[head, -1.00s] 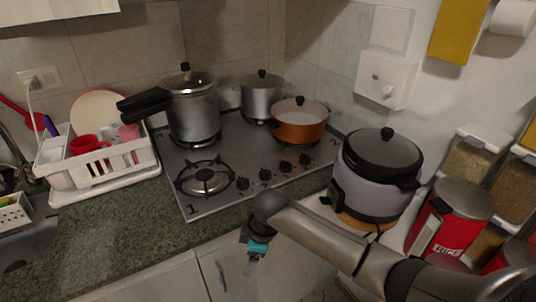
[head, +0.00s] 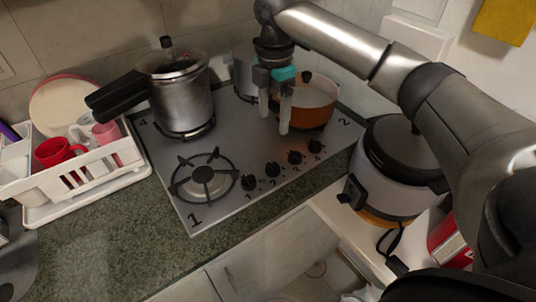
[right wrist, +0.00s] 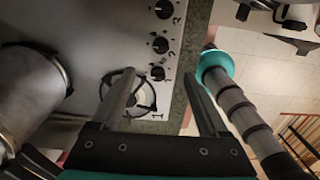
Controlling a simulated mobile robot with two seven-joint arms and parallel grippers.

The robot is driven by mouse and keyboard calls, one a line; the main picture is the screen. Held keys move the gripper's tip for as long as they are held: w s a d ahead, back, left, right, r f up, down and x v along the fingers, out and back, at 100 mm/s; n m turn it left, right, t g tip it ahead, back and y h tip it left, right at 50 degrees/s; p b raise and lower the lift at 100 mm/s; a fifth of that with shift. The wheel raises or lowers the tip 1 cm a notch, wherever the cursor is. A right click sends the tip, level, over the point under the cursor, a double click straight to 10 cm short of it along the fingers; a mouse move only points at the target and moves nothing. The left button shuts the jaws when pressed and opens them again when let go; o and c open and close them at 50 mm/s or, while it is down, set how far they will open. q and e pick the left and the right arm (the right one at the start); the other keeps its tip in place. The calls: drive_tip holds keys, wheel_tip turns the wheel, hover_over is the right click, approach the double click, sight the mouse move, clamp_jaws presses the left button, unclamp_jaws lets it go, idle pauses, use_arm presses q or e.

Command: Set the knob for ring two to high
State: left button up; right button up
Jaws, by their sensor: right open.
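The cooktop (head: 235,135) has a row of black knobs along its front right side: a first (head: 249,183), a second (head: 272,169), a third (head: 295,157) and a fourth (head: 315,146). Their small markings are too small to read surely. A large 2 is printed at the cooktop's right corner, by the orange pot (head: 310,97). My right gripper (head: 274,112) is open and empty, pointing down above the cooktop, in front of the pot. In the right wrist view its fingers (right wrist: 158,78) are apart, with a knob (right wrist: 157,73) showing between them, some way below. My left gripper is out of view.
A pressure cooker (head: 180,98) stands at the back left of the cooktop. The front-left burner (head: 203,180) is bare. A rice cooker (head: 395,180) stands to the right, under my right arm. A dish rack (head: 95,165) is at the left.

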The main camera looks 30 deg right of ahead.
hover_over(273, 164)
wheel_tip(273, 164, down, 5)
wheel_tip(273, 164, down, 9)
drive_tip(key=shift+r+b, duration=0.1)
drive_tip(key=shift+b, duration=1.05)
drive_tip(key=shift+f, duration=0.55)
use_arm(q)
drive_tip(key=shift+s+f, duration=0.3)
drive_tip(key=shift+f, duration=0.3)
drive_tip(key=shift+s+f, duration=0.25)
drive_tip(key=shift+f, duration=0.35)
use_arm(e)
clamp_jaws()
